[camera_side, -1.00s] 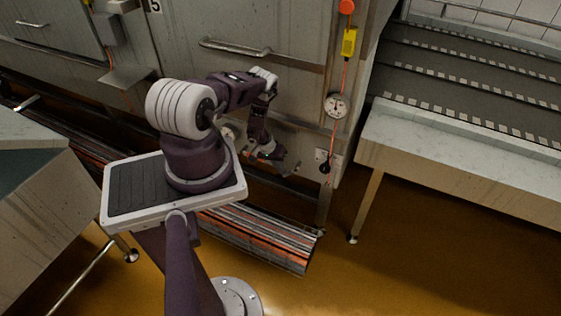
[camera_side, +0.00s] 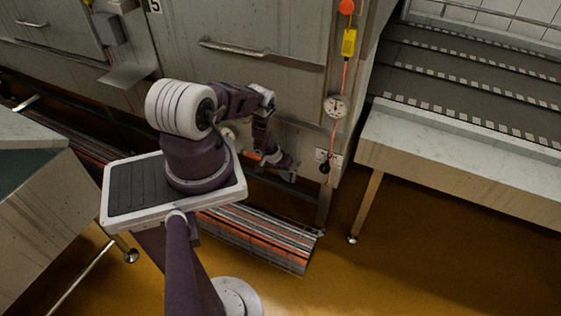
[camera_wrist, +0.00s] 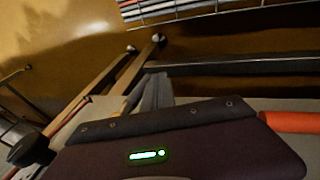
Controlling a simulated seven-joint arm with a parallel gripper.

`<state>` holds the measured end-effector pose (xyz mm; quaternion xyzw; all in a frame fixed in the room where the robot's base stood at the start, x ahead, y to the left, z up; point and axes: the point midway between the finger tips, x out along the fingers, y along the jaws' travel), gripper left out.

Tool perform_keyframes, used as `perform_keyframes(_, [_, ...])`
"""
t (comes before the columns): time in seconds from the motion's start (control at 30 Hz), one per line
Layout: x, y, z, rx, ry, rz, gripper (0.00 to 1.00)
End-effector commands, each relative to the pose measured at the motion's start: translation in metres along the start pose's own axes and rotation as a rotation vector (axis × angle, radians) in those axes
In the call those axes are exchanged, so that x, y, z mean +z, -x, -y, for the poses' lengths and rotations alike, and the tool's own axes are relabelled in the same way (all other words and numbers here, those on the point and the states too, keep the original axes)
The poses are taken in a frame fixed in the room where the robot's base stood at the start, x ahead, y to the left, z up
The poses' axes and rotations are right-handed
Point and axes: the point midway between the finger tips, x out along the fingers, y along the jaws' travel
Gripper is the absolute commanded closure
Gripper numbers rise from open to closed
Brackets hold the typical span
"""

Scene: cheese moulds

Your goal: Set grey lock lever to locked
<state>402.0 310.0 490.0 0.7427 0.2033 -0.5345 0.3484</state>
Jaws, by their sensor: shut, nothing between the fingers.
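I cannot pick out the grey lock lever for certain in either view; my gripper and forearm cover part of the panel front where they meet it. My gripper (camera_side: 290,174) is shut and empty, low at the lower right part of the grey panel (camera_side: 275,95), left of a small white plate (camera_side: 335,158). In the wrist view my gripper's dark body with a green light fills the bottom, and its grey fingers (camera_wrist: 157,90) point up the picture. An orange-red bar (camera_wrist: 288,122) shows at its right; I cannot tell what it belongs to.
A black ball (camera_side: 325,169) hangs on an orange cord beside the plate; a dark knob (camera_wrist: 28,150) shows in the wrist view. A round gauge (camera_side: 336,106) and yellow box (camera_side: 349,43) are above. A steel table (camera_side: 460,160) stands right. Open floor (camera_side: 400,270) lies below.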

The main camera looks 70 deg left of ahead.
Motion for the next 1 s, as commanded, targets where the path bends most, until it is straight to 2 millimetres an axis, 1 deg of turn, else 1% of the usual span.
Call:
perform_keyframes(0.67, [0.0, 0.0, -0.001, 0.0, 0.001, 0.0, 1.0])
perform_keyframes(0.77, [-0.001, 0.006, -0.001, 0.001, 0.002, 0.0, 1.0])
perform_keyframes(0.87, [-0.001, 0.018, -0.002, 0.001, 0.003, -0.001, 1.0])
perform_keyframes(1.0, [-0.001, 0.041, -0.002, 0.0, 0.001, 0.001, 1.0])
